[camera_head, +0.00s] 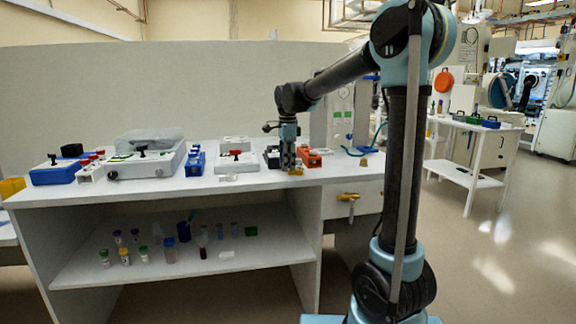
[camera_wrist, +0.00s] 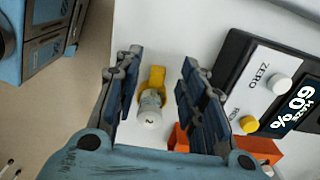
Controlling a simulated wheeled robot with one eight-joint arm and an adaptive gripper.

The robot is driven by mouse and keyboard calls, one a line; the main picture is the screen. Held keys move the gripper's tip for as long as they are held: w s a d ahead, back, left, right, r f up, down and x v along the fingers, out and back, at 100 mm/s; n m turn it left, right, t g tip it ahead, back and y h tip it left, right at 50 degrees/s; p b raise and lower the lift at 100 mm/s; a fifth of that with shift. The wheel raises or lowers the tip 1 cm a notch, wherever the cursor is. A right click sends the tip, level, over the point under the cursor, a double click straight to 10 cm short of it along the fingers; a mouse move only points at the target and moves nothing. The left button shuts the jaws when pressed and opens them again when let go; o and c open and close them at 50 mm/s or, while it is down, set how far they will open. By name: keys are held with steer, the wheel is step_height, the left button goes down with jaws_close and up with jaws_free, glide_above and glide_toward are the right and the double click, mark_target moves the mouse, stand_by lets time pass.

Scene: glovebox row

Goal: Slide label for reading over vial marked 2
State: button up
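A small vial (camera_wrist: 152,98) with a white cap marked 2 shows between my fingers in the wrist view. A yellow piece (camera_wrist: 157,76) sits against the vial, with a tab at its far side and a curved part beside it. I cannot tell whether it goes fully around the vial, or whether it is the label. My gripper (camera_wrist: 160,85) is open, with one finger on each side of the vial and visible gaps. In the head view my gripper (camera_head: 289,166) points down at the bench front; a small yellow spot (camera_head: 296,171) shows beside it.
An orange block (camera_wrist: 258,149) and a dark device (camera_wrist: 285,75) with ZERO lettering and a 60% display stand close on the right. The white bench (camera_head: 245,183) holds several instruments to the left. Its front edge is close to my gripper.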

step_height(320, 180, up, 12)
steer(key=shift+f, duration=0.2)
steer(key=shift+d, duration=0.1)
stand_by(0.5)
steer(key=s+d+f+n, duration=0.4)
steer(key=s+d, duration=0.4)
steer(key=d, duration=0.2)
steer(key=s+d+f+n+t, duration=0.1)
steer(key=s+d+f+n, duration=0.4)
steer(key=s+d+f, duration=0.3)
steer(key=s+d+f+n+t, duration=0.1)
steer(key=s+d+f+n, duration=0.5)
steer(key=s+f, duration=1)
steer(key=shift+d+f, duration=0.35)
steer(key=shift+d, duration=0.75)
steer(key=shift+w+f, duration=0.2)
steer(key=shift+w, duration=0.2)
